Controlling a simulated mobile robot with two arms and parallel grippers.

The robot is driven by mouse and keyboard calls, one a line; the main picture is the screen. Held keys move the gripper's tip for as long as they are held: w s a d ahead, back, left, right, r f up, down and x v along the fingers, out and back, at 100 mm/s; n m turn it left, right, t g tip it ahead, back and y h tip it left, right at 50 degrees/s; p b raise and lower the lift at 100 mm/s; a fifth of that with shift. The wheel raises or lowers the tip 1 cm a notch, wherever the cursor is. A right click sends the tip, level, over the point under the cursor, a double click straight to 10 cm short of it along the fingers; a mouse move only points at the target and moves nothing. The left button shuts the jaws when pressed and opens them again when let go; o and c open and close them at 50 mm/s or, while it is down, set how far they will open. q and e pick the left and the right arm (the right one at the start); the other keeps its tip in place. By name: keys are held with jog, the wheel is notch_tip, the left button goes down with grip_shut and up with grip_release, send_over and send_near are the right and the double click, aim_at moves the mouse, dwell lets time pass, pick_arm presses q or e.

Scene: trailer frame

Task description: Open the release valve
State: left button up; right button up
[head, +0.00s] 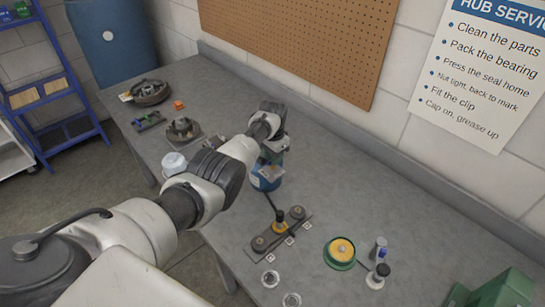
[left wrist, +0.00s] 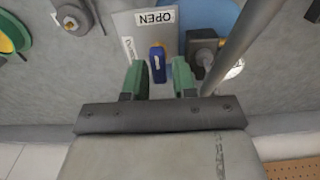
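The release valve shows in the left wrist view as a small blue lever (left wrist: 157,62) on a pale plate (left wrist: 138,22). The plate has an upside-down "OPEN" label (left wrist: 155,18) and a second label at its side, too small to read. My left gripper (left wrist: 160,78) is open, its green fingers on either side of the lever with gaps visible. In the head view my left gripper (head: 272,156) is over a blue tank (head: 265,181), and my arm hides the lever there. My right gripper is not in view.
A grey rod (left wrist: 238,40) and a dark fitting (left wrist: 202,48) are close beside the fingers. On the bench are a dark plate with knobs (head: 268,240), a green dish (head: 340,252), small jars and dark hub parts (head: 183,129). The bench's right side is mostly clear.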

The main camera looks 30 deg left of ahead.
pick_arm(q)
jog(key=shift+o, duration=1.1)
notch_tip(320, 180, up, 11)
jog(key=shift+f, duration=0.15)
jog(key=shift+s, duration=0.1)
